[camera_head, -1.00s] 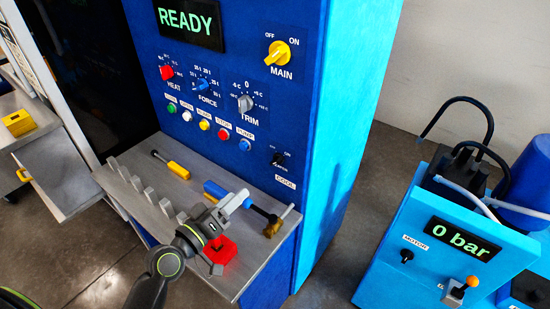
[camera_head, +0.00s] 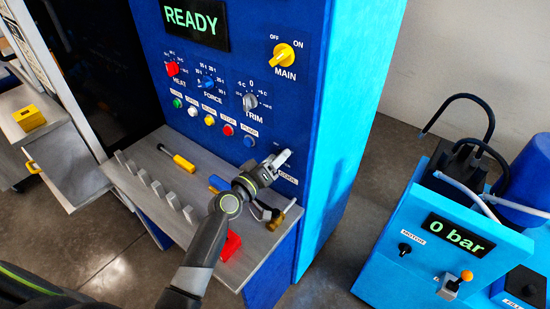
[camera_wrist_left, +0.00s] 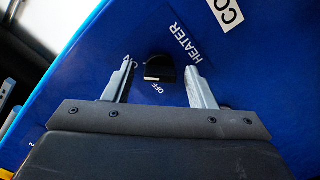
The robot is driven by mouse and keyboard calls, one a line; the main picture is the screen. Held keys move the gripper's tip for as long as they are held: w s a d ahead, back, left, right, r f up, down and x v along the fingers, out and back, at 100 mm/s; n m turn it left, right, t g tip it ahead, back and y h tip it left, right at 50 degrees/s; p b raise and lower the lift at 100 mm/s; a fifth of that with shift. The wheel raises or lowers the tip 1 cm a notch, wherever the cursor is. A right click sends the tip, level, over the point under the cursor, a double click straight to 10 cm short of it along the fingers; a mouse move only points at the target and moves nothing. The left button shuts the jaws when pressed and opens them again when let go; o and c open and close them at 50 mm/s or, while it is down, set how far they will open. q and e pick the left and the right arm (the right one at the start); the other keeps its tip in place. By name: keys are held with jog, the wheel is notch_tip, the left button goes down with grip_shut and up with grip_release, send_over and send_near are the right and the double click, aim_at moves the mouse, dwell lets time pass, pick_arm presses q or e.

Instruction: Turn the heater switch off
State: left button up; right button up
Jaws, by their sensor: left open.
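My left gripper (camera_head: 281,158) is open in front of the panel's lower right part. In the left wrist view its two fingers stand on either side of the switch, with nothing held. Whether they touch the panel is unclear. In the head view my gripper hides the switch. My right gripper is not in view.
The yellow MAIN knob (camera_head: 284,54), several coloured buttons and the blue button (camera_head: 249,141) are on the panel nearby. Below, the grey shelf (camera_head: 150,158) holds a yellow-handled tool (camera_head: 184,163), a red block (camera_head: 231,245) and a brass piece (camera_head: 281,215). A blue pump unit (camera_head: 395,240) stands at right.

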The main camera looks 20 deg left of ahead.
pick_arm(q)
jog(key=c, duration=1)
jog(key=shift+n, duration=0.3)
jog(key=shift+f+n+p, duration=0.15)
jog(key=shift+n+p, duration=0.7)
jog(key=shift+n, duration=3.5)
jog(key=shift+f+n+p, duration=0.15)
jog(key=shift+n+p, duration=0.7)
jog(key=shift+n, duration=3.5)
